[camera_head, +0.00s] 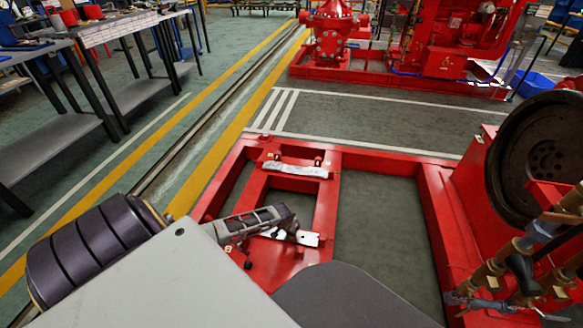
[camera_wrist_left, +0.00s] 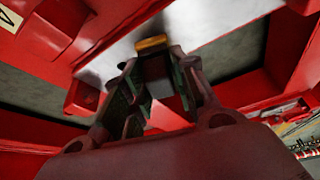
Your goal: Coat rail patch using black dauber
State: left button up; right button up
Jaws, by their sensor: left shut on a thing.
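My left gripper (camera_head: 284,222) reaches over the red frame rail (camera_head: 329,200) in the head view. In the left wrist view the gripper (camera_wrist_left: 158,75) is shut on the black dauber (camera_wrist_left: 155,67), a small dark block with a yellow-orange end (camera_wrist_left: 152,43). The fingers hide much of it. A pale grey-white patch (camera_wrist_left: 215,28) lies on the red metal beyond its tip; contact cannot be told. In the head view a pale plate (camera_head: 308,239) with holes lies partly under the gripper, and another pale strip (camera_head: 296,171) lies on the farther crossbar. My right gripper is out of view.
A large dark wheel (camera_head: 540,155) and brass pipe fittings (camera_head: 490,275) stand at the right. Steel workbenches (camera_head: 60,140) line the left. A red pump (camera_head: 332,35) stands at the back. Open floor (camera_head: 385,225) shows inside the frame.

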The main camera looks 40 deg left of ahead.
pick_arm(q)
jog(key=shift+f, duration=0.3)
jog(key=shift+f, duration=0.2)
dwell(0.3)
jog(key=shift+a, duration=0.1)
jog(key=shift+s+a+r, duration=0.15)
jog(key=shift+a, duration=0.2)
jog(key=shift+s, duration=0.1)
dwell(0.4)
jog(key=shift+s+a+p, duration=0.1)
jog(key=shift+a+p, duration=0.1)
jog(key=shift+p, duration=0.2)
jog(key=shift+s+a, duration=0.1)
jog(key=shift+a, duration=0.1)
